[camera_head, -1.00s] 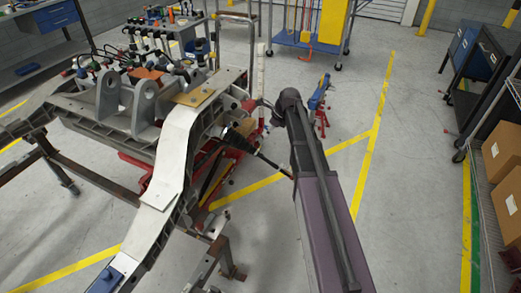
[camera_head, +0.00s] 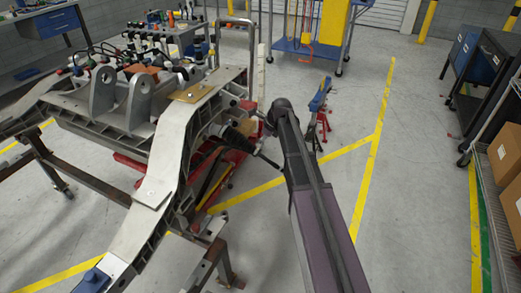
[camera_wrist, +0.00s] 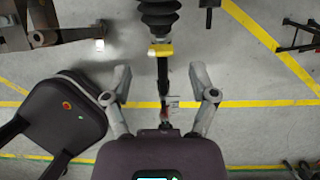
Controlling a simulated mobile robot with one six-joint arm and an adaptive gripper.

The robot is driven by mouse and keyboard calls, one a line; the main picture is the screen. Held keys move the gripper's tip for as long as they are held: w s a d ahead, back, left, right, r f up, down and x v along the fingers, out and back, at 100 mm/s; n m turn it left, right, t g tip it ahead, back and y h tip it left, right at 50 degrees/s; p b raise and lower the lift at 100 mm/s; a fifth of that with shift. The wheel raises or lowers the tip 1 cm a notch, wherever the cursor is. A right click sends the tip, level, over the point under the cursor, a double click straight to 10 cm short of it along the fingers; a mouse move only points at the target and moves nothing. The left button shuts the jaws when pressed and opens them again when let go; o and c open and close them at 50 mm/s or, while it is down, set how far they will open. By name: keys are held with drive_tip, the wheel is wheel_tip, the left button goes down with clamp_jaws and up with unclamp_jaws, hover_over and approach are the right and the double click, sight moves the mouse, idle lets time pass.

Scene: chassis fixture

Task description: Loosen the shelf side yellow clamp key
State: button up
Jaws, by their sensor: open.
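A small yellow clamp key (camera_wrist: 161,50) sits just below a black ribbed boot (camera_wrist: 158,14) in the wrist view. A dark rod (camera_wrist: 162,76) runs down from it. My gripper (camera_wrist: 159,72) is open, with one finger left and one right of the rod, apart from it. The fingertips are a little below the yellow key in the picture. In the head view, the boot and rod (camera_head: 262,158) stick out from the right side of the metal chassis (camera_head: 170,160), beside my arm. The key and my fingers cannot be made out there.
A shelf with cardboard boxes (camera_head: 507,150) stands at the right. A blue-topped stand (camera_head: 321,95) is behind my arm. Dark steel beams (camera_head: 85,172) support the chassis. The floor between chassis and shelf is mostly clear, with yellow lines.

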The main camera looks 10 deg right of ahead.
drive_tip(key=shift+b+x, duration=1.25)
drive_tip(key=shift+x, duration=0.35)
